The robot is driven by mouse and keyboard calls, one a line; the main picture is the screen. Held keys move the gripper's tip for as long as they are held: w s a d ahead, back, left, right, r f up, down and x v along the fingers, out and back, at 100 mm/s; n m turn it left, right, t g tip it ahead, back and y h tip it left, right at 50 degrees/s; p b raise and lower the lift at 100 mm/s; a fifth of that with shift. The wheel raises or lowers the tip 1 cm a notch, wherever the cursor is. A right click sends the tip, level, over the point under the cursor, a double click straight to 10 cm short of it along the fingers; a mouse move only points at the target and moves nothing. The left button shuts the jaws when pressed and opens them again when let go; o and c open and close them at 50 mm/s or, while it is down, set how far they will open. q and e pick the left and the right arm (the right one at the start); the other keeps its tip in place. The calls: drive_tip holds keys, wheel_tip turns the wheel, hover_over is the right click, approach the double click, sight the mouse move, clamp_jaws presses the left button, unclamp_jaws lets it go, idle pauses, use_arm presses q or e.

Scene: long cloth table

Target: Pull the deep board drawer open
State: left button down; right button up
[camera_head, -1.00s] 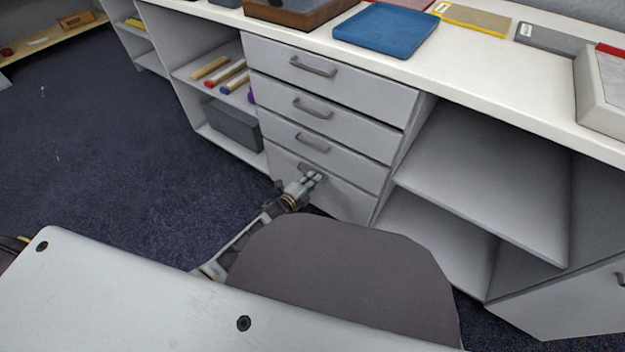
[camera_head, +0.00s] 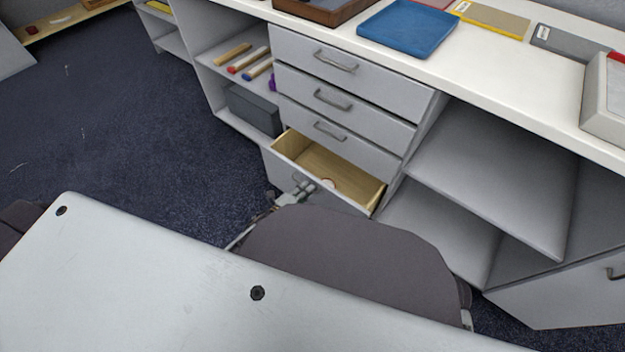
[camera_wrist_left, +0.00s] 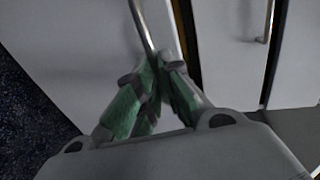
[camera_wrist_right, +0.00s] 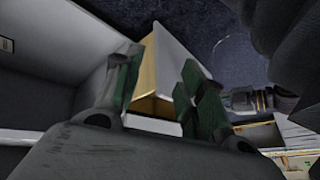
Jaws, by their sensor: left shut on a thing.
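The deep board drawer (camera_head: 330,168) is the bottom one of a grey drawer stack and stands partly open, its pale wood inside showing. In the left wrist view my left fingers (camera_wrist_left: 158,65) close around the metal handle bar (camera_wrist_left: 142,22). My right gripper (camera_wrist_right: 158,75) shows in the right wrist view with its fingers apart and nothing between them; the open drawer (camera_wrist_right: 160,60) is beyond it.
The drawers above (camera_head: 345,85) are shut. Open shelves (camera_head: 490,180) are to the right; shelves with rods and a dark grey bin (camera_head: 254,110) are to the left. A blue tray (camera_head: 408,28) is on the worktop. The dark carpet (camera_head: 130,120) at left is clear.

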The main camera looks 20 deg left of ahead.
use_arm(q)
drive_tip(key=f+p+v, duration=0.2)
drive_tip(key=v, duration=0.7)
drive_tip(key=f+p+v, duration=0.1)
drive_tip(key=p+v, duration=0.2)
drive_tip(key=v, duration=0.6)
drive_tip(key=shift+s+f, duration=0.45)
use_arm(e)
wheel_tip(320, 180, up, 8)
drive_tip(key=s+d+g+h, duration=0.1)
drive_tip(key=s+d+g, duration=0.1)
drive_tip(key=shift+d+h, duration=0.4)
use_arm(q)
drive_tip(key=shift+a, duration=0.15)
use_arm(e)
drive_tip(key=shift+s, duration=0.1)
use_arm(q)
drive_tip(key=c, duration=1.6)
unclamp_jaws()
drive_tip(key=shift+o, duration=0.2)
use_arm(e)
drive_tip(key=shift+f, duration=0.1)
use_arm(q)
drive_tip(key=v, duration=1.2)
